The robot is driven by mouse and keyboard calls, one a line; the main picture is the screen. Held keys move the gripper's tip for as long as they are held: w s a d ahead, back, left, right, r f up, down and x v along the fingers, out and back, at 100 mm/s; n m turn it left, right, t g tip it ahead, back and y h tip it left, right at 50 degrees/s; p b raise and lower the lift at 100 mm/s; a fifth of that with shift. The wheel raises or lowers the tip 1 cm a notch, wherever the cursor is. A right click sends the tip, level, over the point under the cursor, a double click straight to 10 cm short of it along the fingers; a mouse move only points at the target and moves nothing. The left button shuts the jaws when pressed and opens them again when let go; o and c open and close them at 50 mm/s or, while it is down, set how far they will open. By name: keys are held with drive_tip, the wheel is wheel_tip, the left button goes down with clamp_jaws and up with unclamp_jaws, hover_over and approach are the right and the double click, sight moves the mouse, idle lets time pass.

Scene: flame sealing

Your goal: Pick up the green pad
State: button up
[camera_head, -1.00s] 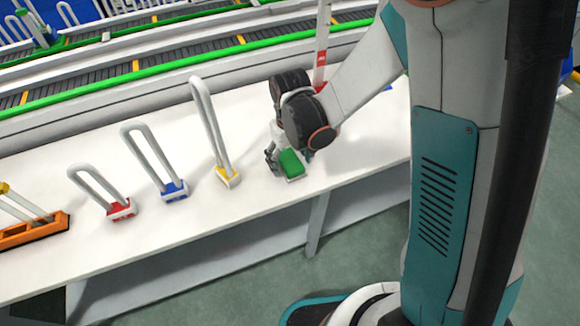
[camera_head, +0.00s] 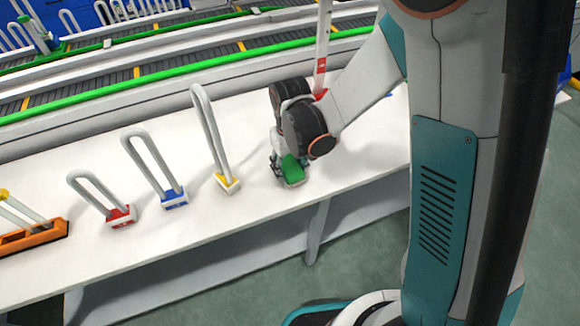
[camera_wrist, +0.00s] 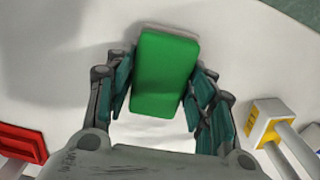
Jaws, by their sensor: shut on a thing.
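The green pad (camera_wrist: 167,72) lies between the two fingers of my gripper (camera_wrist: 161,100) in the wrist view, with a finger against each long side. My gripper is shut on it. In the head view the green pad (camera_head: 294,167) shows at the lower end of my gripper (camera_head: 287,163), over the white table (camera_head: 250,203) near its front edge. The far side of the pad is partly hidden by my arm. I cannot tell whether the pad touches the table.
Glass loops stand on yellow (camera_head: 227,183), blue (camera_head: 174,197) and red (camera_head: 121,215) bases to the left. An orange rack (camera_head: 34,236) is at far left. A tall red-based piece (camera_head: 321,60) stands behind my arm. A green-edged conveyor (camera_head: 170,65) runs behind the table.

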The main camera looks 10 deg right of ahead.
sight(290, 166)
wheel_tip(290, 166, up, 19)
drive_tip(key=p, duration=0.6)
drive_tip(key=shift+r+p, duration=0.2)
drive_tip(key=shift+p, duration=0.15)
drive_tip(key=shift+o, duration=1.1)
drive_tip(key=shift+c, duration=0.4)
